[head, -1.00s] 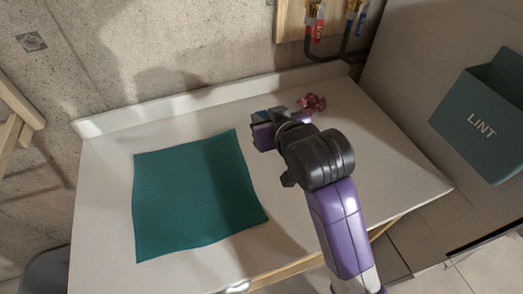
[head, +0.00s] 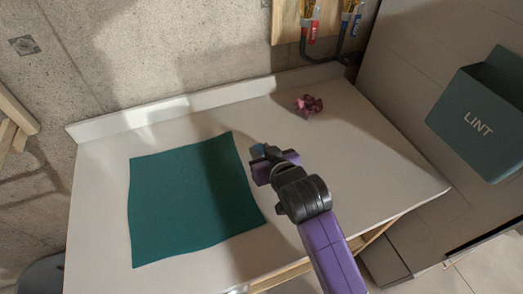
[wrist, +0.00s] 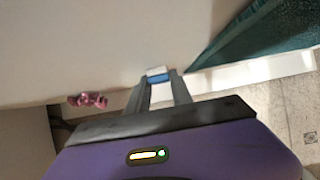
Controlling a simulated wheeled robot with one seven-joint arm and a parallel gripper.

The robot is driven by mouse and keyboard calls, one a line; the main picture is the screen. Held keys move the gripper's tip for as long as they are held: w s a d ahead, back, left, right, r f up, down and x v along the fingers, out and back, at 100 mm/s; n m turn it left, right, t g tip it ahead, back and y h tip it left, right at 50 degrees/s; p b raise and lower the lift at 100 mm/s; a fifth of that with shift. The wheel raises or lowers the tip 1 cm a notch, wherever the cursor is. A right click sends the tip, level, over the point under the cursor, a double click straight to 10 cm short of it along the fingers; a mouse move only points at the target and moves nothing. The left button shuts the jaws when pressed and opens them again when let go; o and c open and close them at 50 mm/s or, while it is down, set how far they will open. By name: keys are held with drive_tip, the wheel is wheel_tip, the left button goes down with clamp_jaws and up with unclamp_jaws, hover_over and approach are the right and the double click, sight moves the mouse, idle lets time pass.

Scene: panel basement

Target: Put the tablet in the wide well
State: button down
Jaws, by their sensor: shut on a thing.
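My gripper (head: 262,157) is above the white worktop, just right of the teal cloth. In the wrist view its two grey fingers (wrist: 159,83) are shut on a small blue and white tablet (wrist: 157,75), held at the fingertips. In the head view only a bit of blue at the gripper's end (head: 256,150) shows; the rest is hidden by the gripper. I see no wide well in either view.
The teal cloth (head: 185,200) lies flat on the white worktop (head: 350,150). A crumpled pink thing (head: 308,106) lies at the back. A dark green bin marked LINT (head: 482,115) is at the right. Pipes with red and blue handles (head: 330,25) are on the wall.

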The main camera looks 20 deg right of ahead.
drive_tip(key=shift+f, duration=0.1)
drive_tip(key=c, duration=1.1)
unclamp_jaws()
drive_tip(key=shift+c, duration=0.2)
drive_tip(key=shift+s+r, duration=0.15)
drive_tip(key=shift+r, duration=0.1)
drive_tip(key=v, duration=1.1)
drive_tip(key=shift+s+r, duration=0.15)
drive_tip(key=shift+s, duration=0.15)
